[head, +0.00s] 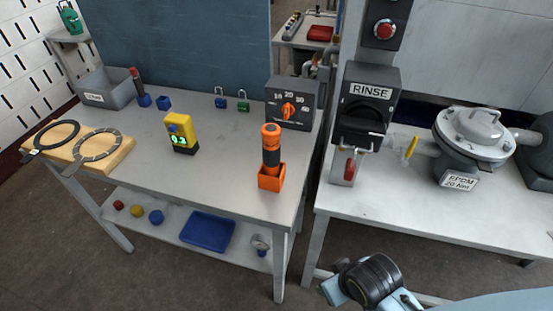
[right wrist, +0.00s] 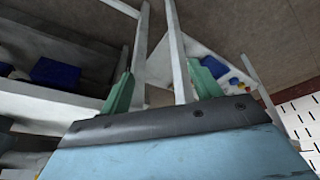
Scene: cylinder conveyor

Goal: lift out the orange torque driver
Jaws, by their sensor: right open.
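The orange torque driver (head: 271,133) has an orange top and a dark grip. It stands upright in a small orange holder (head: 270,183) near the right front corner of the left table, its lower end hidden inside. My right arm shows at the bottom right of the head view, below and to the right of the driver; its fingertips are not clear there. In the right wrist view my right gripper (right wrist: 162,68) is open, with two green fingers apart and nothing between them. The driver is not visible in that view. My left gripper is not in view.
Behind the driver is a grey box with an orange knob (head: 288,110). A yellow meter (head: 182,133) stands to its left. The tabletop (head: 222,160) between them is clear. The right table (head: 400,205) carries a RINSE unit (head: 367,103) and a grey valve (head: 470,150).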

